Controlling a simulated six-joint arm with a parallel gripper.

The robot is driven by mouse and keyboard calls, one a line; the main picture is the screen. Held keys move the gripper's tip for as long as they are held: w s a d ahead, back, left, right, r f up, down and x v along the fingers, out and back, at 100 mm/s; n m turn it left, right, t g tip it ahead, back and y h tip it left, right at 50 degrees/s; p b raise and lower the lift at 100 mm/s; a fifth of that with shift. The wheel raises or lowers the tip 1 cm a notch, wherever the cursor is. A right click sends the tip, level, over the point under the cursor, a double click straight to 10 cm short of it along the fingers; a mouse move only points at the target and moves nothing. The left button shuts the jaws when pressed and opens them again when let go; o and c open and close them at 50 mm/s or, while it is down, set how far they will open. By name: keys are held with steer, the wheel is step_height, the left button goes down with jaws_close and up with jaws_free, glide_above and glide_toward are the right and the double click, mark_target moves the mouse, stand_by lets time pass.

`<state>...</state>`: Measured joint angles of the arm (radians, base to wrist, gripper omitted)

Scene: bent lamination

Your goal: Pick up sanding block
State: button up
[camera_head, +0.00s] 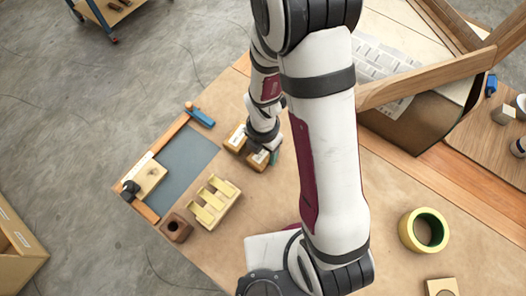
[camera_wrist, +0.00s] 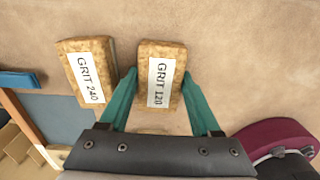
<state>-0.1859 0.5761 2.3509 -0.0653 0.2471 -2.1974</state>
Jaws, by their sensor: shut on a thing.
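Two tan, cork-like sanding blocks lie side by side in the wrist view. The one labelled GRIT 120 (camera_wrist: 160,75) is between the teal fingers of my gripper (camera_wrist: 160,88), which is shut on it. In the head view this block (camera_head: 257,160) is partly covered by my gripper (camera_head: 264,154). The block labelled GRIT 240 (camera_wrist: 88,70) lies just left of it, slightly tilted, outside the left finger. It also shows in the head view (camera_head: 236,138). Whether the held block touches the bench is hard to tell.
A grey mat (camera_head: 185,160) with wooden edging lies to the left, with a blue tool (camera_head: 201,117) at its top corner. A slotted cream holder (camera_head: 214,202) and a brown block with a hole (camera_head: 176,228) stand nearby. A green-yellow tape roll (camera_head: 423,230) is at right.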

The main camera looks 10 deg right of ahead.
mark_target(263, 152)
steer(key=c, duration=0.3)
steer(key=shift+r, duration=0.2)
steer(key=shift+c, duration=0.2)
step_height(263, 152, up, 4)
steer(key=shift+r, duration=0.1)
steer(key=s+d+r, duration=0.4)
steer(key=d+r, duration=0.2)
steer(key=d, duration=0.5)
steer(key=shift+r, duration=0.2)
